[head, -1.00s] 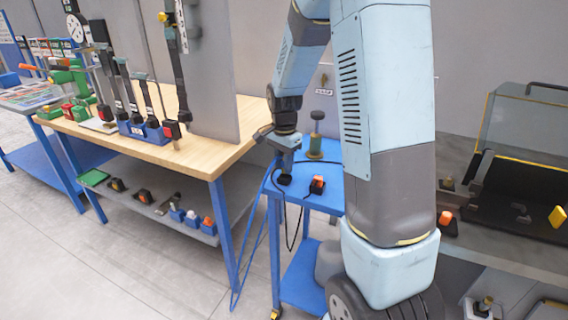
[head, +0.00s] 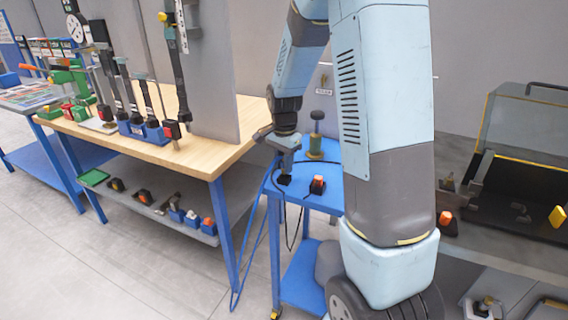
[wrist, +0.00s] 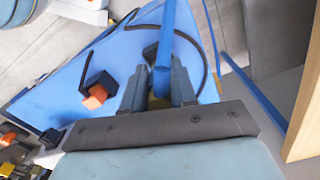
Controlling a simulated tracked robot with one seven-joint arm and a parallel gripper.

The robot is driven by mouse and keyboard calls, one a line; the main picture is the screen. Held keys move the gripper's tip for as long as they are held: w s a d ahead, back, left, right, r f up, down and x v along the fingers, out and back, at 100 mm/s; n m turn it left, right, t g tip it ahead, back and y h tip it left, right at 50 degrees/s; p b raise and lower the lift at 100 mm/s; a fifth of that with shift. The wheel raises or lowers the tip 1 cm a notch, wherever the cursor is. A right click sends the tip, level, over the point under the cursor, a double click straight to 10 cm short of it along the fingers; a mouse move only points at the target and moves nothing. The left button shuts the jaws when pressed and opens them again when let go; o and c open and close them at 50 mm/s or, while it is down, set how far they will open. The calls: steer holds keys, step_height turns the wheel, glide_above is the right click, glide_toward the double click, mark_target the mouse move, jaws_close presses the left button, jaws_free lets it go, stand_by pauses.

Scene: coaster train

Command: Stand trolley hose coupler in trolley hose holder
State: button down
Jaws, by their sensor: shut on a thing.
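My gripper (head: 285,171) is low over the left part of the blue trolley top. In the wrist view its two fingers (wrist: 158,90) are shut on a blue rod-like piece (wrist: 166,45), which looks like the hose coupler, with a little yellow between the fingers. A dark block (wrist: 150,53) sits just behind the rod, and it looks like the hose holder. It also shows below my gripper in the head view (head: 284,180). I cannot tell whether the coupler is inside the holder or only above it. The fingers hide the grip point.
A wooden bench (head: 215,154) stands close to the left.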

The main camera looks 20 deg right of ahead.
steer(key=shift+f, duration=1.15)
stand_by(0.6)
steer(key=shift+r, duration=0.2)
steer(key=shift+r, duration=1.05)
steer(key=shift+f, duration=1.3)
stand_by(1.7)
steer(key=shift+r, duration=0.2)
steer(key=shift+r, duration=1.1)
